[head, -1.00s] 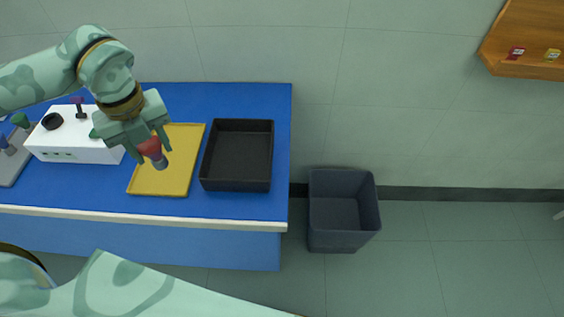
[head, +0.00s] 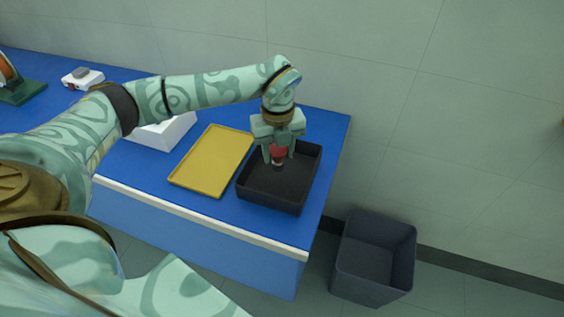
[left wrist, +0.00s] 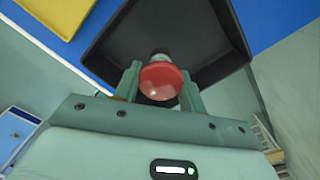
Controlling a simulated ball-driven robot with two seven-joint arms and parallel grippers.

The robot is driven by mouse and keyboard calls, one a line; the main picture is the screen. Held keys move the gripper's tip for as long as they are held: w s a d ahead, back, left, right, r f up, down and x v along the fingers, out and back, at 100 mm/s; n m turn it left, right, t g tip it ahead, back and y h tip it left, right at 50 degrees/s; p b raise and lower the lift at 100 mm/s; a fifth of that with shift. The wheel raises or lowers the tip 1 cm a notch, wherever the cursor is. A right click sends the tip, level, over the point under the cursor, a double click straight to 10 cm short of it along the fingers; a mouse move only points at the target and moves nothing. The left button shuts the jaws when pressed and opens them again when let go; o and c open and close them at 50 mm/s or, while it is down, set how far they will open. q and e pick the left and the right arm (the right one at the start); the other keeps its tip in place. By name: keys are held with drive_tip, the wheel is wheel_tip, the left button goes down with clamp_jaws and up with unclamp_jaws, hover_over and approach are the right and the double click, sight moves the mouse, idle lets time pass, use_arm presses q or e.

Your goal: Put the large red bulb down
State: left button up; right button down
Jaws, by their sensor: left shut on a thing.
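The large red bulb (head: 279,152) is between the fingers of my left gripper (head: 279,156), red end up and its grey base pointing down. My left gripper is shut on it. In the left wrist view the bulb (left wrist: 161,80) sits between the two fingers with the black tray (left wrist: 205,30) behind it. In the head view the gripper is over the back part of the black tray (head: 270,202). I cannot tell whether the base touches the tray floor. My right gripper is not in view.
A yellow tray (head: 207,165) lies left of the black tray on the blue bench (head: 335,125). A dark bin (head: 372,262) stands on the floor past the bench's right end.

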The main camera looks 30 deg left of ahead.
sight(281, 162)
use_arm(q)
drive_tip(key=shift+w+d+f, duration=0.1)
drive_tip(key=shift+w+f, duration=0.1)
drive_tip(key=shift+f, duration=0.2)
wheel_tip(281, 162, down, 3)
drive_tip(key=shift+w+d+r+b, duration=0.1)
drive_tip(key=shift+b, duration=0.5)
drive_tip(key=shift+f, duration=0.2)
drive_tip(key=shift+f, duration=0.15)
drive_tip(key=o, duration=1.1)
wheel_tip(281, 162, up, 12)
drive_tip(key=p, duration=0.3)
drive_tip(key=shift+r, duration=0.2)
